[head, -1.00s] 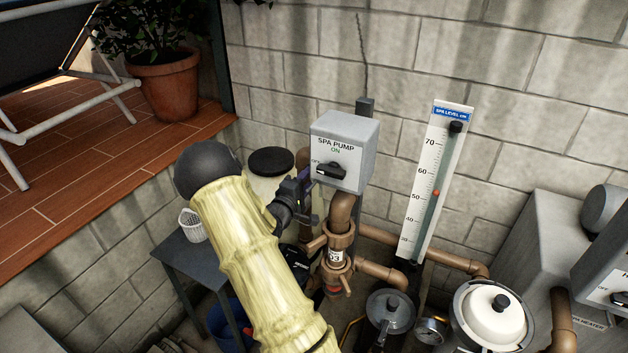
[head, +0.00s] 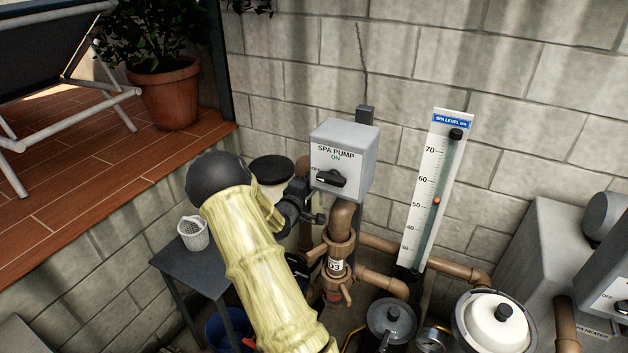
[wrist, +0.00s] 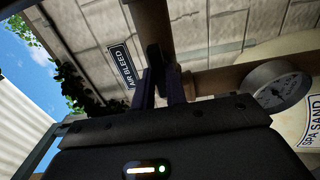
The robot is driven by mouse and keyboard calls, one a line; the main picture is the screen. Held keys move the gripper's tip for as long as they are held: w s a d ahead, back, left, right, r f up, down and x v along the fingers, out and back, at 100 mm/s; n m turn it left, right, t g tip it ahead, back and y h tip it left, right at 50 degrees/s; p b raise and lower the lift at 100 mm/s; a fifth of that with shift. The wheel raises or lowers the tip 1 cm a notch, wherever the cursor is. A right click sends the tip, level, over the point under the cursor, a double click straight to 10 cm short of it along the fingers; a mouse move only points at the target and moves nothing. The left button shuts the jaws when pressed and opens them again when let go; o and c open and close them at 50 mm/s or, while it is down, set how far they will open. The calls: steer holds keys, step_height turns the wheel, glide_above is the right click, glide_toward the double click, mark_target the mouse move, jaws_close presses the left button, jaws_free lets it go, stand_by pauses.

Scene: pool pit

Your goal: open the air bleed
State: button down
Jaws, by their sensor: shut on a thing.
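In the wrist view, the AIR BLEED label (wrist: 124,65) is on the block wall, left of a brown pipe (wrist: 150,22). A dark lever-like handle (wrist: 155,62) shows in front of the pipe, beside the label. My gripper (wrist: 160,88), with its purple-dark fingers, is shut on this handle; the fingers hide its lower part. In the head view my gripper (head: 314,215) is just below and left of the SPA PUMP box (head: 344,158). The arm hides much of the area behind it, and the handle cannot be made out clearly there.
A brown valve and pipe (head: 338,255) stand right of my gripper. The spa level gauge (head: 437,190) is on the wall. A dial gauge (wrist: 276,88) is right of the fingers.

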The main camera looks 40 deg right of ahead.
steer(key=shift+s+f+n+p, duration=0.1)
steer(key=shift+n+p, duration=2.35)
steer(key=shift+n, duration=6.95)
steer(key=c, duration=1.3)
jaws_free()
steer(key=shift+a, duration=0.1)
